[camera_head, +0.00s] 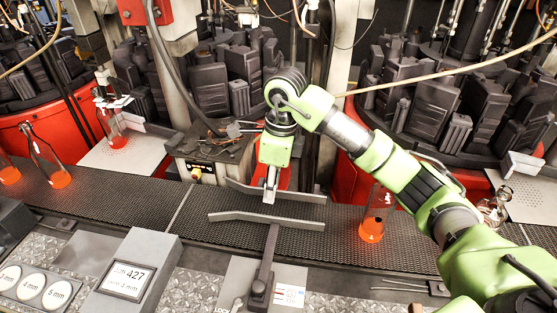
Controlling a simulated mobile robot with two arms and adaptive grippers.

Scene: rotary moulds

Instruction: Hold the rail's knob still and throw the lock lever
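Two grey guide rails lie over the dark conveyor, a far rail (300,194) and a near rail (235,216). A dark bar (266,255) runs from the near rail towards me, down to a dark clamp block with a round knob-like part (258,289) on a light plate. A small lever-like piece (238,304) lies left of it, by lettering that seems to read LOCK. My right gripper (270,188) points down at the far rail, above and beyond the knob and apart from it. Its fingers look close together, but their gap is unclear. My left gripper is out of view.
Glowing orange-bottomed bottles stand on the conveyor, one (374,215) at right and one (50,165) at left. A grey display box (130,275) reads 427. Round mm gauges (31,286) sit left of it. Red machines with dark moulds (430,105) fill the back.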

